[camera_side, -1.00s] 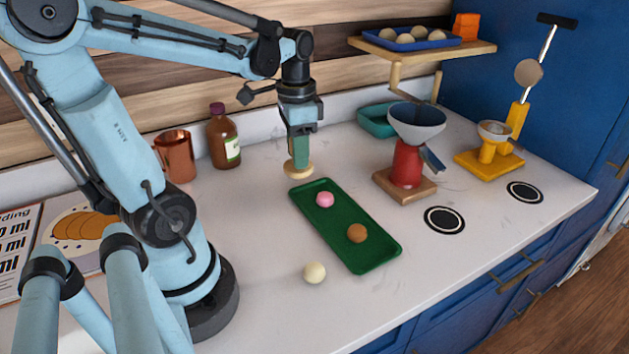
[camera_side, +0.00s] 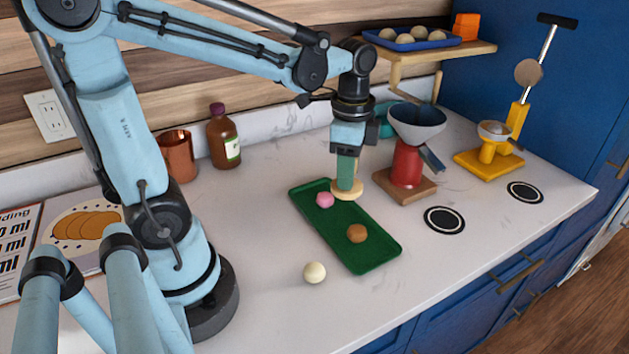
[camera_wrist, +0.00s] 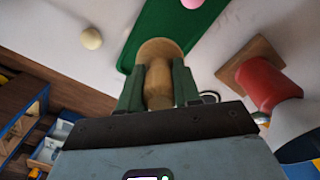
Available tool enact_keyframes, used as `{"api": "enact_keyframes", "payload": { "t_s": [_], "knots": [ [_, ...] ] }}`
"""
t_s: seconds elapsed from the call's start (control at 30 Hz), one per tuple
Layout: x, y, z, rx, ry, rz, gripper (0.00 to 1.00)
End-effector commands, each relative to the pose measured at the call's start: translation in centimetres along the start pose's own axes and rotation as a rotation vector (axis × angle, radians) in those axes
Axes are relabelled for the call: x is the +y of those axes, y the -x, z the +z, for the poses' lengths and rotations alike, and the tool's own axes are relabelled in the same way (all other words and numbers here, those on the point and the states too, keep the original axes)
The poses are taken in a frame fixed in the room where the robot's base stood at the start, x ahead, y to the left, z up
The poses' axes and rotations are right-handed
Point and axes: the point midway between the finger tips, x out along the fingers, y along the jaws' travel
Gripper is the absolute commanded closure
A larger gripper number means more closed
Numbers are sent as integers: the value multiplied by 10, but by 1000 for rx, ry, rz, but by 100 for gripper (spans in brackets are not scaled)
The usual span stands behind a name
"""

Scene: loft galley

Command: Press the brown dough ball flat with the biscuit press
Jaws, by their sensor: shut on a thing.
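The brown dough ball (camera_side: 357,233) rests, still rounded, on the green tray (camera_side: 376,256), toward its near end. The biscuit press, a pale wooden disc (camera_side: 347,194) with a handle, is held upright in my gripper (camera_side: 347,172), disc down. In the side view the disc appears just right of the pink ball (camera_side: 325,200), at the tray's far right edge; its height is hard to tell. In the wrist view my gripper's green fingers (camera_wrist: 158,90) clasp the press's wooden handle (camera_wrist: 158,82). The brown ball does not show there.
A cream ball (camera_side: 314,272) lies on the counter in front of the tray. A red grinder with a grey funnel (camera_side: 407,165) stands close right of my gripper. A yellow press (camera_side: 489,162) stands farther right. A bottle (camera_side: 223,140) and copper cup (camera_side: 178,158) stand at the back left.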

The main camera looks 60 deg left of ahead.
Motion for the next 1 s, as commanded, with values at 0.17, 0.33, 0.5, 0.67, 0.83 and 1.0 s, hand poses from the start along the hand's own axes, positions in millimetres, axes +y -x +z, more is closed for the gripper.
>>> {"api": "enact_keyframes", "payload": {
  "t_s": [0.17, 0.33, 0.5, 0.67, 0.83, 1.0],
  "knots": [
    [15, -2, -26, 0, -154, 0, 92],
    [18, -7, -32, 0, -190, 0, 92],
    [17, -21, -32, 0, -187, 0, 92],
    [17, -38, -31, 0, -186, 0, 92],
    [17, -52, -31, 0, -185, 0, 92],
    [18, -60, -31, 0, -185, -1, 92]
  ]
}}
